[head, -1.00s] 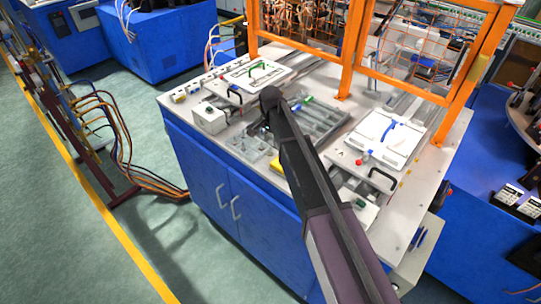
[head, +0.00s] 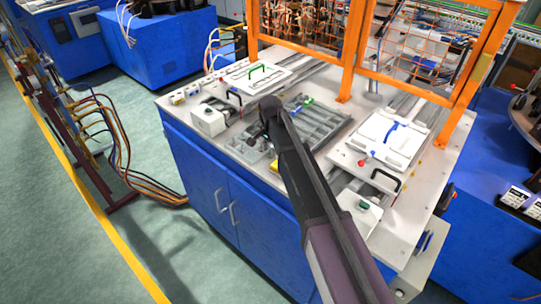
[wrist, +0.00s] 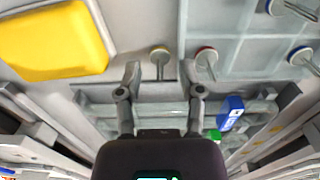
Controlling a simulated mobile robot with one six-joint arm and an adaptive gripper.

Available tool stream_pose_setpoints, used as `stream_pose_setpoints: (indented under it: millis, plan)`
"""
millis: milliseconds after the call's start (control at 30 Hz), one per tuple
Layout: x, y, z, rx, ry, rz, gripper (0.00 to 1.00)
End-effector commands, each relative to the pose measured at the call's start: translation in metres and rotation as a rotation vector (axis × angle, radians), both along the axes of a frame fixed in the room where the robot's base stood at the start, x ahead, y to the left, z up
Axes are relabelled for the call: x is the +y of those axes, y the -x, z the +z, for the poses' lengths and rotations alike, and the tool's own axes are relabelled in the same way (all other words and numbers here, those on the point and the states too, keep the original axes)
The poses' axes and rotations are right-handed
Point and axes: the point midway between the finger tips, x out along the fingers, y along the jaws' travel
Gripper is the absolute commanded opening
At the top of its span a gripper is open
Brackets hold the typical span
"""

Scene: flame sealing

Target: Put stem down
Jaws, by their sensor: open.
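In the wrist view my gripper (wrist: 160,75) is open, its two fingers apart. A small stem (wrist: 160,62) with a yellow-ringed round head is just beyond the gap between the fingertips, and neither finger appears to touch it. A red-ringed stem (wrist: 206,62) is just to the right of the right fingertip. Blue-ringed stems (wrist: 300,56) are farther right at the grey compartment tray (wrist: 183,30). In the head view my gripper (head: 264,138) is low over the left part of the grey tray (head: 335,135); my arm hides some of it. The stems are too small to tell apart there.
A yellow block (wrist: 55,40) lies left of the fingers in the wrist view. A blue item (wrist: 231,112) and a green item (wrist: 214,136) lie on the right. In the head view, white fixtures (head: 390,138) flank the tray and an orange mesh frame (head: 345,75) stands behind.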

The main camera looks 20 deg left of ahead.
Motion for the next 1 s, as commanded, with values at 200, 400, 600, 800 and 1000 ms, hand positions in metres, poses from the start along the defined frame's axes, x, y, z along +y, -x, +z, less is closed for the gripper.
stream_pose_setpoints:
  millis: [200, 400, 600, 800, 1000]
  plan:
    - [0.0000, 0.0000, 0.0000, 0.000, 0.000, 0.000, 0.34]
    - [0.0000, 0.0001, 0.0000, 0.000, 0.000, 0.000, 0.00]
    - [0.0000, 0.0000, -0.0001, 0.000, 0.000, 0.000, 0.00]
    - [0.0000, 0.0000, 0.0006, 0.000, 0.000, 0.000, 0.00]
    - [-0.0001, 0.0000, 0.0060, 0.000, 0.000, 0.000, 0.00]
